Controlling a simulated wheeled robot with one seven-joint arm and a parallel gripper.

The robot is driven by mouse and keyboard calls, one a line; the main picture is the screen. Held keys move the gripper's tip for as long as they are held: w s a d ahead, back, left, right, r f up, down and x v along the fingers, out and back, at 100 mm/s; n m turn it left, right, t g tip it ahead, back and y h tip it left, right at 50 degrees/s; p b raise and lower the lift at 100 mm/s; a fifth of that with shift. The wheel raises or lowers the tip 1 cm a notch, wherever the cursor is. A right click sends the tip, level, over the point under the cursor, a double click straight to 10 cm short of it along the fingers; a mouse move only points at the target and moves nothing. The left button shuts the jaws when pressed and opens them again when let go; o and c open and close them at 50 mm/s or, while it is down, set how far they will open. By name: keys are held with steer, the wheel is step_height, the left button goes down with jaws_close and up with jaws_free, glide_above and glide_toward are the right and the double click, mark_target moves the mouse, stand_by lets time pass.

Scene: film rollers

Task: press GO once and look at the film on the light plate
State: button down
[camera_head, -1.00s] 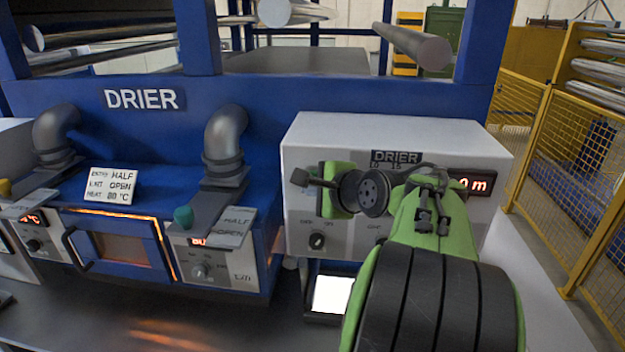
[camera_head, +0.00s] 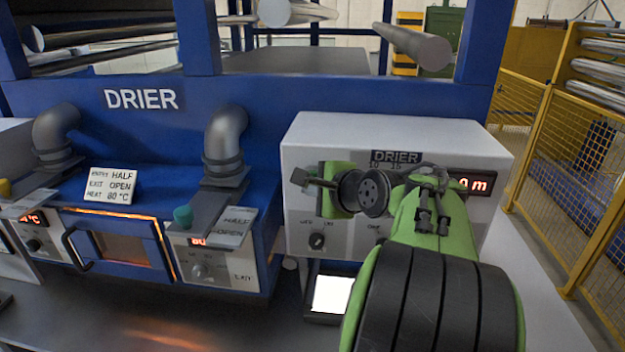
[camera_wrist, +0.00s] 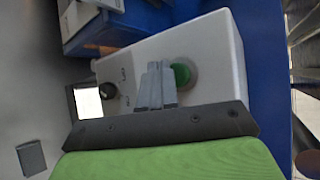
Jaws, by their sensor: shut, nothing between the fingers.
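The white drier control box (camera_head: 310,140) stands right of the oven, with a lit red display (camera_head: 478,184) partly behind my arm. A green round button (camera_wrist: 182,74) shows on the box in the wrist view, right beside my fingertips; its label cannot be read. My gripper (camera_wrist: 156,72) is shut and empty in front of the box face; whether it touches the button cannot be told.
A dark knob (camera_head: 317,241) sits on the box's lower left. The drier oven (camera_head: 120,245) with its glowing window is to the left, near a card (camera_head: 111,186) reading entry half, exit open, heat 80 °C. A yellow mesh fence (camera_head: 575,190) stands at the right.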

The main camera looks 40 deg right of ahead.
stand_by(0.3)
steer(key=shift+w+d+p, duration=0.3)
steer(key=shift+d, duration=0.05)
steer(key=shift+w+d+p, duration=0.25)
steer(key=shift+d+p, duration=0.05)
steer(key=shift+d, duration=0.05)
stand_by(0.7)
stand_by(0.3)
steer(key=shift+s+a, duration=0.55)
steer(key=shift+a, duration=0.15)
steer(key=shift+s+a+b, duration=0.4)
steer(key=shift+s+a, duration=0.35)
steer(key=shift+a, duration=0.25)
steer(key=shift+s+a+b, duration=0.35)
steer(key=shift+s+a, duration=0.4)
steer(key=shift+a, duration=0.25)
